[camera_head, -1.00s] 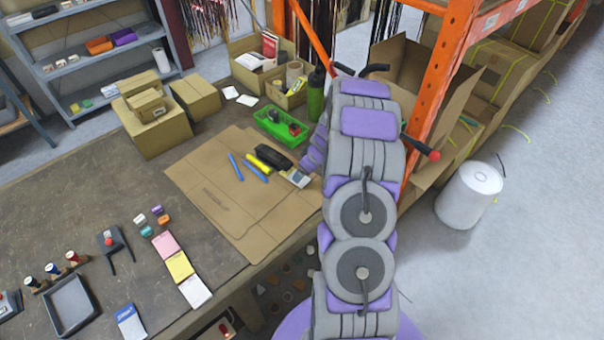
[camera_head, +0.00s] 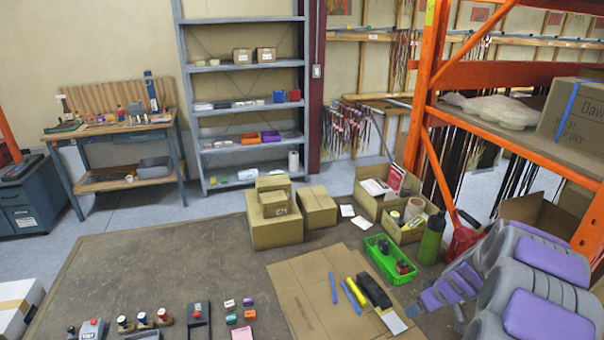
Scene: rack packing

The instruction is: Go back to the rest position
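My arm comes in at the lower right in grey and purple. The purple ribbed part at its far end, which looks like my gripper (camera_head: 450,288), is over the right side of the worktable (camera_head: 150,245). It is beside the green tray (camera_head: 391,262) and to the right of the flattened cardboard (camera_head: 305,295). The fingertips do not show clearly, so I cannot tell whether they are open or shut, or whether they hold anything.
An orange rack (camera_head: 428,90) rises close behind my arm on the right. A green bottle (camera_head: 432,238) and an open carton (camera_head: 375,190) stand near my gripper. Stacked boxes (camera_head: 275,232) are at the table's back.

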